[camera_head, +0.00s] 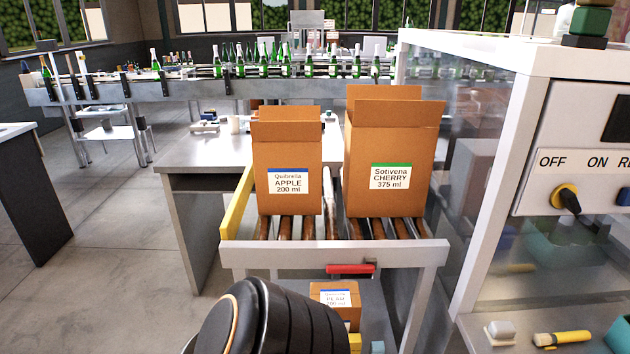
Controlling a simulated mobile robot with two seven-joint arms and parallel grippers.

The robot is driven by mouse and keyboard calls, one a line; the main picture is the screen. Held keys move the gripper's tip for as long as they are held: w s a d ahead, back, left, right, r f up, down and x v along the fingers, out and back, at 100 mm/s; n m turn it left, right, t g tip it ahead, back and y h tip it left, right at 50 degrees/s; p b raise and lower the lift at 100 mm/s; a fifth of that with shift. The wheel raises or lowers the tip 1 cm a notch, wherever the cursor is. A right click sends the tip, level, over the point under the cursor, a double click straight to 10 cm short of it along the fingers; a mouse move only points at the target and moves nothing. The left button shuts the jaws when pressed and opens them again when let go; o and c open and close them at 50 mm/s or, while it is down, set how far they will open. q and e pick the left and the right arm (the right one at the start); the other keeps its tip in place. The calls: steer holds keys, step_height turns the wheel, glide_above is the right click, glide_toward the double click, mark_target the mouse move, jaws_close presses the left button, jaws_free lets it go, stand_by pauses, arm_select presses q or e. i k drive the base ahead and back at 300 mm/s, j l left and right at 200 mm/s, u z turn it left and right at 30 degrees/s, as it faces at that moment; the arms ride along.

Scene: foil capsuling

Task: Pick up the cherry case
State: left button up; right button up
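The cherry case (391,146) is a tall brown cardboard box with its top flaps up. Its white label has a green band and reads Sotivena CHERRY 375 ml. It stands upright at the right side of a roller stand (335,252). The apple case (287,150), a shorter brown box with a blue-banded label, stands to its left with a gap between them. A dark part of my own arm shows at the bottom centre, in front of the stand and apart from the cherry case. Neither of my grippers is in view.
A smaller pear case (335,296) sits below the stand, partly hidden by my arm. A glass-walled machine (563,160) with knobs stands close on the right. A red handle (350,269) is on the stand's front. Open floor lies to the left.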

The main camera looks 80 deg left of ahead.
mark_target(387, 171)
steer(key=u, duration=2.4)
